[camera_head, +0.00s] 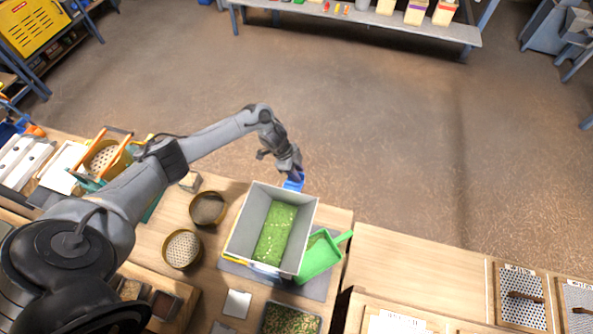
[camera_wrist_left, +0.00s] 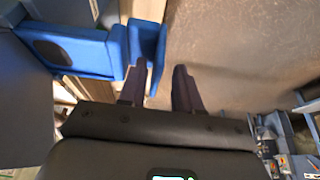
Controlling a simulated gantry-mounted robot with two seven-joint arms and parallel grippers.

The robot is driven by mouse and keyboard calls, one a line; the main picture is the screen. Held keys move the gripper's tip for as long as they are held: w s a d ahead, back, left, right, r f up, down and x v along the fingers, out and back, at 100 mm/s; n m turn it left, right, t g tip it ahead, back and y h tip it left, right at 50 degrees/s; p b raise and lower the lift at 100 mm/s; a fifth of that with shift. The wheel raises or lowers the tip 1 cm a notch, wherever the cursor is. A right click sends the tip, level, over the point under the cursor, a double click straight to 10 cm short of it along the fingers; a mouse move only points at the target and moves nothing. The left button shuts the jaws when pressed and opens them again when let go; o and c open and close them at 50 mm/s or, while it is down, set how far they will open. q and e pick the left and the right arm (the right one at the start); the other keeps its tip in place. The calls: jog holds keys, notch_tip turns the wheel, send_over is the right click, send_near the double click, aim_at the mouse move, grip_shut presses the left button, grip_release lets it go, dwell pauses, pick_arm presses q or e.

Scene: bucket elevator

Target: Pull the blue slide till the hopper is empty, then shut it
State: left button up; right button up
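The grey hopper (camera_head: 246,222) stands open-topped on the bench, with green granules (camera_head: 276,232) covering its floor. The blue slide (camera_head: 294,182) sticks out at the hopper's far side. In the left wrist view the blue slide (camera_wrist_left: 80,50) ends in an upright blue end plate (camera_wrist_left: 147,40). My left gripper (camera_head: 297,172) is at this end; in the wrist view its fingers (camera_wrist_left: 160,80) are apart. The plate's lower edge reaches beside the left finger; the right finger is clear of it. Whether the left finger touches is unclear. My right gripper is not in view.
A green scoop (camera_head: 318,257) lies right of the hopper. Two round sieves (camera_head: 208,208) (camera_head: 183,250) stand to its left. A tray of mixed granules (camera_head: 290,320) is in front. The floor beyond the bench (camera_head: 400,120) is clear.

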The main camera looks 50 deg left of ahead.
pick_arm(q)
jog(key=v, duration=1)
jog(key=shift+a+r+b, duration=0.15)
jog(key=shift+r+b, duration=0.25)
jog(key=shift+b, duration=0.05)
